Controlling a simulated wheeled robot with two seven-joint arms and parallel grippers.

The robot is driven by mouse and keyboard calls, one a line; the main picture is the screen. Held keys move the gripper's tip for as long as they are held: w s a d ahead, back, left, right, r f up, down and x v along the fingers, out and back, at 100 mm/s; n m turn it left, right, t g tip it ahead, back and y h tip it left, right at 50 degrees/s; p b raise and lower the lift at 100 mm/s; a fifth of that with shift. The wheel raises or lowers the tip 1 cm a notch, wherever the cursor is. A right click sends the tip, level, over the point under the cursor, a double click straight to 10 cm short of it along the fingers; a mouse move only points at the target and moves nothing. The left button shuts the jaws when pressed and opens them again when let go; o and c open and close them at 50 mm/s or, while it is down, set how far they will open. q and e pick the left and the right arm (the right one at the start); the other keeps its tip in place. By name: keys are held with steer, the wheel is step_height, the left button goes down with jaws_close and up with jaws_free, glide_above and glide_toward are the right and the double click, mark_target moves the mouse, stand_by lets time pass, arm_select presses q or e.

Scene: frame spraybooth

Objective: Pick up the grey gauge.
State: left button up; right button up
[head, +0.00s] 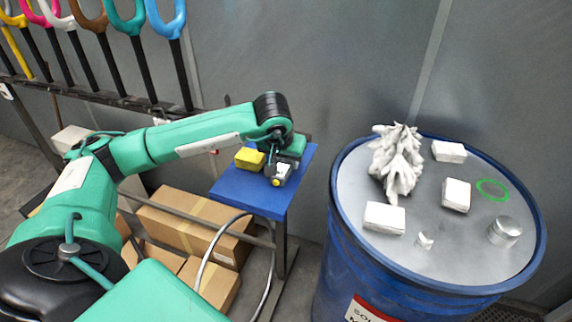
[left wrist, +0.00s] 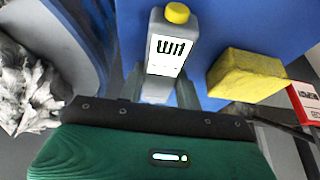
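The grey gauge (head: 283,172) with a yellow knob is at the front part of a small blue table. In the left wrist view the gauge (left wrist: 167,55) shows its white display face and the yellow knob at its top end. My left gripper (head: 279,165) is at the gauge from above. In the left wrist view the fingers of my left gripper (left wrist: 160,92) lie on either side of the gauge's near end. I cannot tell whether they press on it. My right gripper is not in view.
A yellow block (head: 249,158) lies close beside the gauge on the blue table (head: 250,196). A red box (left wrist: 304,102) shows at the wrist view's right edge. A blue drum (head: 352,225) with white blocks and a crumpled white piece stands right. Cardboard boxes (head: 190,222) lie below.

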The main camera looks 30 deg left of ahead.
arm_select(q)
steer(key=shift+c, duration=1.2)
